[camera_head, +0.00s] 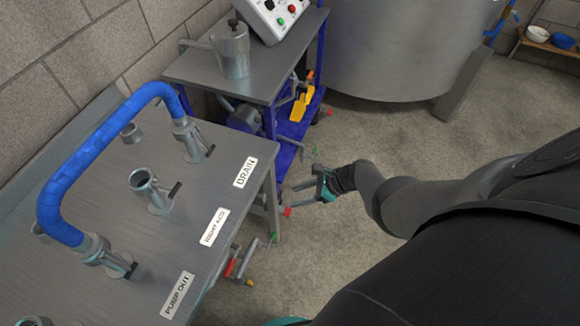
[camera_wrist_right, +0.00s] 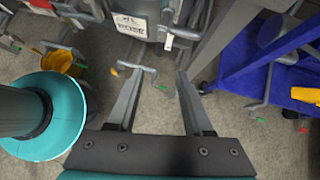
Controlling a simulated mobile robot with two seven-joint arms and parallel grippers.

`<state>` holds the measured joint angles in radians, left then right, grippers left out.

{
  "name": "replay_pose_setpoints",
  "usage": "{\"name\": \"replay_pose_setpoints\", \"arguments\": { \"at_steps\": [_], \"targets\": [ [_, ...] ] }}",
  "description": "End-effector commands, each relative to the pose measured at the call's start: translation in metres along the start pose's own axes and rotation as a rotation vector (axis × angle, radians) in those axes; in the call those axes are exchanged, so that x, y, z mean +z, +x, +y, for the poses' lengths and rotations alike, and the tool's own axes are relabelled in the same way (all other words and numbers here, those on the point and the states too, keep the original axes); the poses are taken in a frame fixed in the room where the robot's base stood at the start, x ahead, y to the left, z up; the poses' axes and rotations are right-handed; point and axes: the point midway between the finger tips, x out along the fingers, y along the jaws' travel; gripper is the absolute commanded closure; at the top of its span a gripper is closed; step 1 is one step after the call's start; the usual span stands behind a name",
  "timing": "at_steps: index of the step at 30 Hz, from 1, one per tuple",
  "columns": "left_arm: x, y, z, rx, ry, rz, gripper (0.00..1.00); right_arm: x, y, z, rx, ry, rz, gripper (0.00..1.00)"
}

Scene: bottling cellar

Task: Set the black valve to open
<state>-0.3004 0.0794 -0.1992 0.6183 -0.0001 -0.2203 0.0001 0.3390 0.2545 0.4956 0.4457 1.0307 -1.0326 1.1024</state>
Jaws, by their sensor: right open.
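On the steel table at left in the head view, three pipe stubs each have a small black handle: by the DRAIN label (camera_head: 245,172) a handle (camera_head: 209,151), by the middle label (camera_head: 214,227) a handle (camera_head: 174,190), and by the PUMP OUT label (camera_head: 177,295) a handle (camera_head: 131,270). I cannot tell which is the black valve, or whether it is one of these. My right gripper (camera_head: 299,192) is open and empty, off the table's right edge; its fingers also show in the wrist view (camera_wrist_right: 160,76). My left gripper is not seen.
A blue hose (camera_head: 95,150) arches between two stubs. Pipes with red, green and yellow tips stick out below the table edge (camera_head: 265,163). A blue-framed cart (camera_head: 290,150) with a control box (camera_head: 277,15) stands behind; a large tank (camera_head: 390,50) is beyond.

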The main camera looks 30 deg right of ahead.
Motion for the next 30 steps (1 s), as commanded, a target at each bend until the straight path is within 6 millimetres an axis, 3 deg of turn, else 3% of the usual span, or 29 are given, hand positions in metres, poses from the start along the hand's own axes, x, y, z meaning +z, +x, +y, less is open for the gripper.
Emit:
{"name": "replay_pose_setpoints", "arguments": {
  "at_steps": [6,25,28,30],
  "targets": [
    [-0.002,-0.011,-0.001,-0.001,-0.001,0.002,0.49,0.001,-0.016,0.000,0.001,-0.001,0.000,0.49],
    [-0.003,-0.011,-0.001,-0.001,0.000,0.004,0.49,-0.001,-0.017,0.001,0.002,-0.003,0.003,0.49],
    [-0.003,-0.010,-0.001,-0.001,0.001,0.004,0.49,-0.016,-0.012,0.012,0.018,-0.044,0.045,0.49],
    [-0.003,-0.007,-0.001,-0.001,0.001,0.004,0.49,-0.039,-0.007,0.028,0.045,-0.124,0.116,0.49]
  ]
}}
